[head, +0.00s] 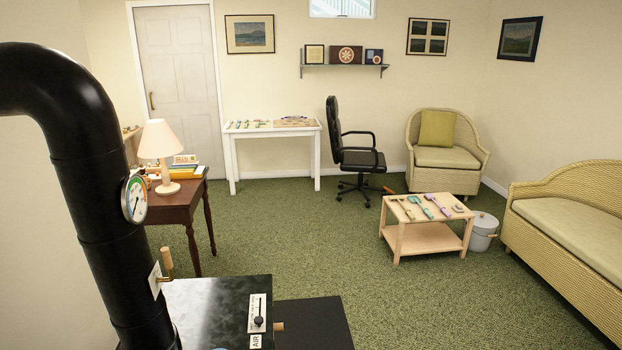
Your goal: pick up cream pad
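I cannot single out one cream pad for certain. A pale cream seat pad (448,157) lies on the wicker armchair at the back right, under a green cushion (437,128). A long cream pad (580,206) covers the seat of the wicker sofa at the right edge. Small things on the low wooden table (433,238) and the white table (275,130) are too small to tell apart fully. Neither of my grippers is in view.
A black stove (215,300) with a thick pipe (95,190) blocks the near left. A brown desk (180,208) with a lamp (160,150) stands behind it. A black office chair (355,155) and a grey bin (483,232) stand farther off. Green carpet is free mid-room.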

